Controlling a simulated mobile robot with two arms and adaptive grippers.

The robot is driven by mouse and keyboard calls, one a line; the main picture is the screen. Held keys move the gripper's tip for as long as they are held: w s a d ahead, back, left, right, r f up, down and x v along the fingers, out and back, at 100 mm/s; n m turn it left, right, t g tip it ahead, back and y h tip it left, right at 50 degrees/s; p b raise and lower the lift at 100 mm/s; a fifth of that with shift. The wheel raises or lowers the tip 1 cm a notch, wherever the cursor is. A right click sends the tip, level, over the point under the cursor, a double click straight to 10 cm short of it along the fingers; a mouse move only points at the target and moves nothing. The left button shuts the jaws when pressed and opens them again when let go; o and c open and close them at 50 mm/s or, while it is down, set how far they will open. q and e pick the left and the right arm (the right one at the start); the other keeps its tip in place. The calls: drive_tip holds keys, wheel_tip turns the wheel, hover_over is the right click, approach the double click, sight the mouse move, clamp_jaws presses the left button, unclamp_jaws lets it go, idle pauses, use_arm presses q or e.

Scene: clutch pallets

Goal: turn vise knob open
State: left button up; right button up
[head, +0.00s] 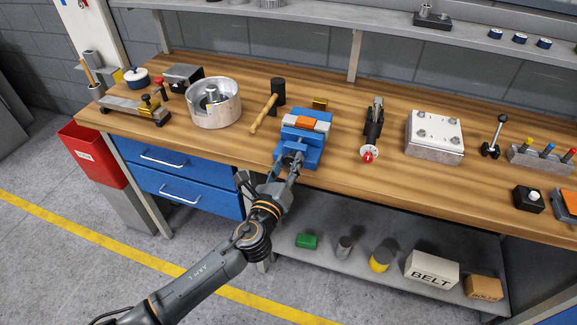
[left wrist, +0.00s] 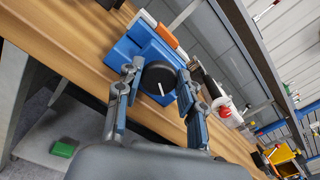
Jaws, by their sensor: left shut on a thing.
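The blue vise (head: 306,139) stands at the front edge of the wooden workbench. An orange piece (head: 305,121) sits between its pale jaws. Its round black knob (left wrist: 159,77), with a white line on its face, points toward me. My left gripper (head: 287,168) reaches up from below to the vise's front. In the left wrist view its two fingers (left wrist: 158,85) lie on either side of the knob, shut on it. In the head view the gripper mostly hides the knob. My right gripper is not in view.
A wooden-handled mallet (head: 265,112) lies left of the vise. A black tool with a red-centred dial (head: 369,155) stands to its right. Blue drawers (head: 180,180) are below left; a lower shelf (head: 350,262) holds boxes and cylinders. Floor before the bench is open.

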use_arm(q)
drive_tip(key=n+b, duration=0.1)
drive_tip(key=n, duration=0.5)
drive_tip(key=shift+a+f+n, duration=0.1)
drive_tip(key=shift+n, duration=0.2)
drive_tip(key=n+b, duration=0.1)
drive_tip(key=n, duration=0.4)
drive_tip(key=shift+f, duration=0.1)
drive_tip(key=n, duration=0.5)
drive_tip(key=shift+n, duration=0.4)
drive_tip(key=n+p, duration=0.1)
drive_tip(key=n, duration=0.2)
drive_tip(key=shift+f+n+p, duration=0.15)
drive_tip(key=shift+n+p, duration=0.25)
drive_tip(key=shift+n, duration=1.3)
drive_tip(key=o, duration=1.1)
drive_tip(key=shift+o, duration=0.2)
